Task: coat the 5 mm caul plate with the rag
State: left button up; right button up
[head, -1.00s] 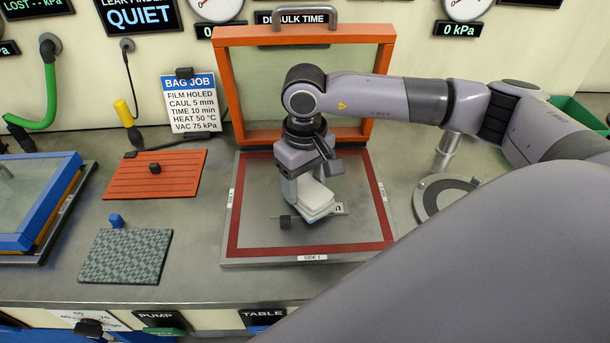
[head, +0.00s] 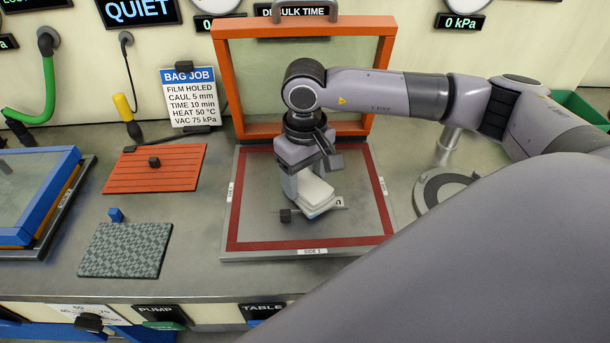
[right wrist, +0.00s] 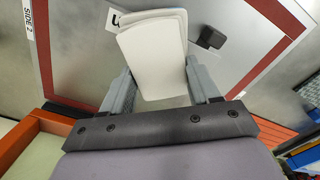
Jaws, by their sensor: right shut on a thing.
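My right gripper (head: 304,193) is shut on a folded white rag (head: 318,197), low over the plate bed at the centre of the head view. In the right wrist view the rag (right wrist: 153,55) sits between the two grey fingers. The caul plate lies under it, mostly hidden, with a dark knob (head: 285,215) and a partly covered white label (head: 339,202) showing. The knob (right wrist: 212,38) also shows in the right wrist view. I cannot tell whether the rag touches the plate. My left gripper is not in view.
The red-bordered bed (head: 255,243) lies under an open orange-framed lid (head: 385,80). Left of it are an orange ribbed mat (head: 180,178), a grey patterned pad (head: 125,255) and a blue-framed unit (head: 70,180). A round grey fixture (head: 432,190) stands to the right. The job card (head: 190,100) reads CAUL 5 mm.

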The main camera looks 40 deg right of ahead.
jog(key=shift+f+b, duration=0.4)
jog(key=shift+b, duration=0.05)
dwell(0.3)
jog(key=shift+w+d+f+b, duration=0.1)
jog(key=shift+w+d+b, duration=0.25)
jog(key=shift+w, duration=0.3)
jog(key=shift+w+d+r+b, duration=0.1)
jog(key=shift+w+d+b, duration=0.3)
jog(key=shift+w, duration=0.2)
jog(key=shift+w+d+f+b, duration=0.1)
jog(key=shift+w+d+b, duration=0.25)
jog(key=shift+w, duration=0.3)
jog(key=shift+w+d+b, duration=0.25)
jog(key=shift+w+d, duration=0.2)
jog(key=shift+w, duration=0.2)
jog(key=shift+w+d+b, duration=0.25)
jog(key=shift+w+d, duration=0.15)
jog(key=shift+w, duration=0.2)
jog(key=shift+s+a, duration=0.45)
jog(key=shift+s, duration=0.25)
jog(key=shift+s+a, duration=0.4)
jog(key=shift+s, duration=0.3)
jog(key=shift+s+a, duration=0.45)
jog(key=shift+s, duration=0.25)
jog(key=shift+s+a, duration=0.35)
jog(key=shift+s, duration=0.2)
jog(key=shift+s+a, duration=0.35)
jog(key=shift+s, duration=0.2)
